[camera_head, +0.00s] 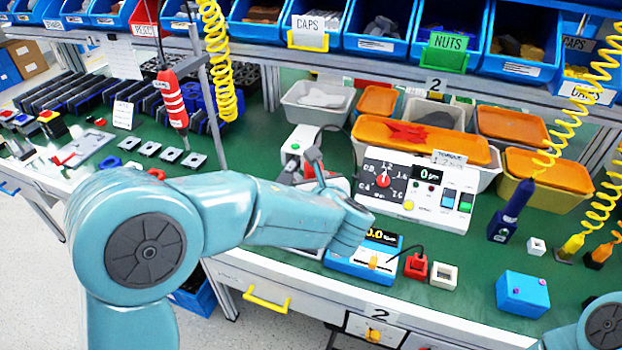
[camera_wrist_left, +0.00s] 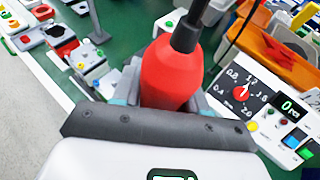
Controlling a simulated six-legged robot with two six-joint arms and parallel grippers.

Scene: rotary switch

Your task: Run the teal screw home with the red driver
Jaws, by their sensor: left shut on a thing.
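My left gripper (camera_wrist_left: 166,92) is shut on the red driver (camera_wrist_left: 172,72), as the left wrist view shows. The driver's red body stands between the fingers, with a dark grey end (camera_wrist_left: 190,32) and cord above it. In the head view only part of the red driver (camera_head: 312,172) shows behind my left forearm, and the fingers are largely hidden there. The driver's lower tip is hidden. I cannot make out the teal screw in either view. My right gripper is out of view.
A white torque box (camera_head: 420,190) with a red knob stands right of the driver. A blue meter (camera_head: 365,255) sits in front of it. A blue block (camera_head: 522,292) lies at the right. A red-and-white tool (camera_head: 172,100) hangs at the left. Bins line the back.

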